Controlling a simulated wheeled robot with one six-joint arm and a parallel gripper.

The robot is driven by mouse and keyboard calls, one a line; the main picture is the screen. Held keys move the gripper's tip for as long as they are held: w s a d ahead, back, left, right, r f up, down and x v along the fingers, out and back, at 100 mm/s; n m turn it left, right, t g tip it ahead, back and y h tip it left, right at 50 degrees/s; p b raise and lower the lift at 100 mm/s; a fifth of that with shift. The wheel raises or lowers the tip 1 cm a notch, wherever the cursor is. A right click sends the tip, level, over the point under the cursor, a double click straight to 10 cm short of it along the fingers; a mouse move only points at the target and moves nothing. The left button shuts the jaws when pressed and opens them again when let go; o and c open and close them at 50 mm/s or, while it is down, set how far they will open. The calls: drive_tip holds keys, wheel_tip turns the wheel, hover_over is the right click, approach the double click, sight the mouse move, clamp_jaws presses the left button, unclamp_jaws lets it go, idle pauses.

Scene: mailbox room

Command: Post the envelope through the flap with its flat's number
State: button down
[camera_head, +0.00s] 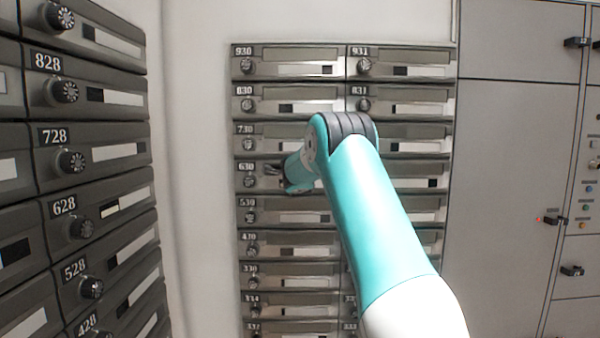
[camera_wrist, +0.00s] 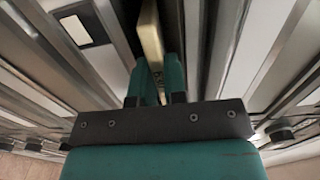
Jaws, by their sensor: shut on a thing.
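In the wrist view the cream envelope (camera_wrist: 151,38) shows as a narrow edge-on strip, its number not readable. My gripper (camera_wrist: 156,78) is shut on it, with a teal finger on each side. In the head view my gripper (camera_head: 278,176) is close in front of the box marked 630 (camera_head: 246,168) in the left column of the middle bank. My arm hides parts of that bank, and I cannot make out the envelope there. I cannot tell whether the envelope's far edge is inside a flap.
Boxes 930 (camera_head: 290,68) and 931 (camera_head: 402,68) top the middle bank. A nearer bank at the left has boxes 828 (camera_head: 95,75), 728 (camera_head: 95,150) and 628 (camera_head: 100,215). Grey cabinets (camera_head: 510,160) with handles stand at the right.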

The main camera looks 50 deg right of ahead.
drive_tip(key=shift+w+d, duration=0.1)
drive_tip(key=shift+d, duration=0.05)
drive_tip(key=c, duration=1.2)
unclamp_jaws()
drive_tip(key=shift+f, duration=0.1)
drive_tip(key=shift+a+f+b, duration=0.2)
drive_tip(key=shift+b, duration=0.35)
drive_tip(key=shift+o, duration=0.5)
drive_tip(key=b+v, duration=0.2)
drive_tip(key=shift+s+a, duration=0.15)
drive_tip(key=shift+s, duration=0.2)
drive_tip(key=b+v, duration=0.5)
drive_tip(key=v, duration=0.1)
drive_tip(key=shift+r, duration=0.35)
